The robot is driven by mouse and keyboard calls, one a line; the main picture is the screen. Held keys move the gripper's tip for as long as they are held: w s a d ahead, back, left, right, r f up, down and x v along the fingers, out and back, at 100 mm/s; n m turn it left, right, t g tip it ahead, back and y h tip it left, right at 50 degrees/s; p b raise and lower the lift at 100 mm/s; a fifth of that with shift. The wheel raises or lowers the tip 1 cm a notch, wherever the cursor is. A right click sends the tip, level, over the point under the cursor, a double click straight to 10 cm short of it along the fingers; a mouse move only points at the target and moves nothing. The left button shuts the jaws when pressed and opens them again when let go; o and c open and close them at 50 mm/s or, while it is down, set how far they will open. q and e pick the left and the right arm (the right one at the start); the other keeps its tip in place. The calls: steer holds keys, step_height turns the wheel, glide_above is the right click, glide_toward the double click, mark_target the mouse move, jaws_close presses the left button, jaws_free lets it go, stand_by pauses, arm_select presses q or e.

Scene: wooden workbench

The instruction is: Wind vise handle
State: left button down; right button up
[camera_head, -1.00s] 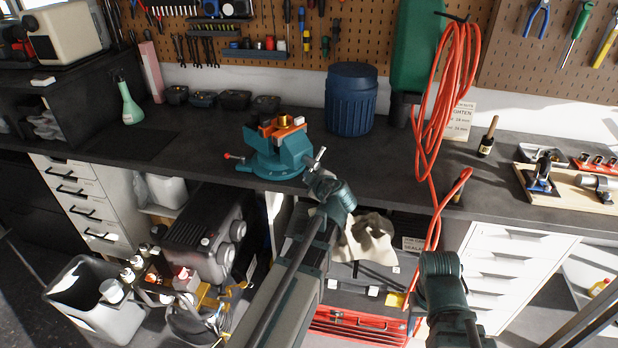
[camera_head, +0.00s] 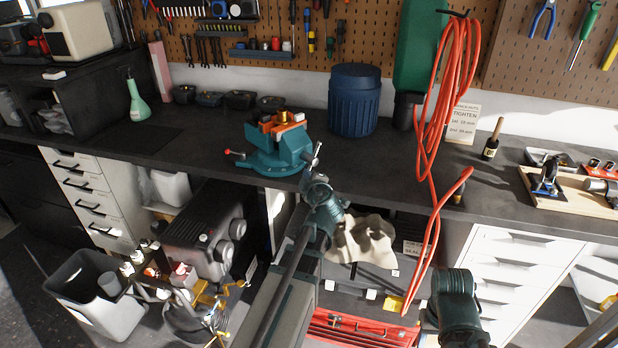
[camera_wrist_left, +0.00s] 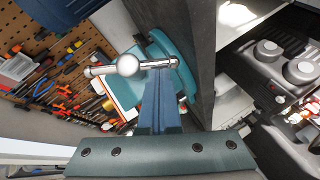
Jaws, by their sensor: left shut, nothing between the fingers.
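A teal bench vise (camera_head: 272,161) with orange parts on top sits at the front edge of the dark workbench (camera_head: 215,148). Its metal handle (camera_head: 317,152) sticks out at the right, facing me. My left gripper (camera_head: 311,178) is at the handle, its fingers shut and empty. In the left wrist view the handle (camera_wrist_left: 128,66) is a shiny bar with a round ball, lying across the picture. The shut fingers (camera_wrist_left: 159,78) end at the bar's right part; whether they touch it I cannot tell. The vise body (camera_wrist_left: 182,62) is partly hidden behind them. My right gripper is out of view.
A blue ribbed container (camera_head: 354,102) stands behind the vise, and a red hose (camera_head: 437,110) hangs to the right. A green bottle (camera_head: 137,104) stands at the left. Below are a dark machine (camera_head: 205,232) and a red toolbox (camera_head: 362,330).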

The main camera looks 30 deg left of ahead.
arm_select(q)
steer(key=shift+w+f, duration=0.15)
steer(key=shift+f, duration=0.1)
steer(key=shift+w+d+f+b, duration=0.25)
steer(key=shift+w+f+b, duration=0.3)
steer(key=shift+w+b, duration=0.15)
steer(key=shift+w+d+f+b, duration=0.2)
steer(key=shift+w+f+b, duration=0.35)
steer(key=shift+w, duration=0.1)
steer(key=shift+w+d, duration=0.15)
steer(key=shift+w, duration=0.2)
steer(key=shift+w, duration=0.25)
steer(key=shift+s+d, duration=0.1)
steer(key=shift+d, duration=0.05)
steer(key=p+v, duration=0.3)
steer(key=v, duration=1)
steer(key=shift+s+p, duration=0.25)
steer(key=shift+p, duration=0.05)
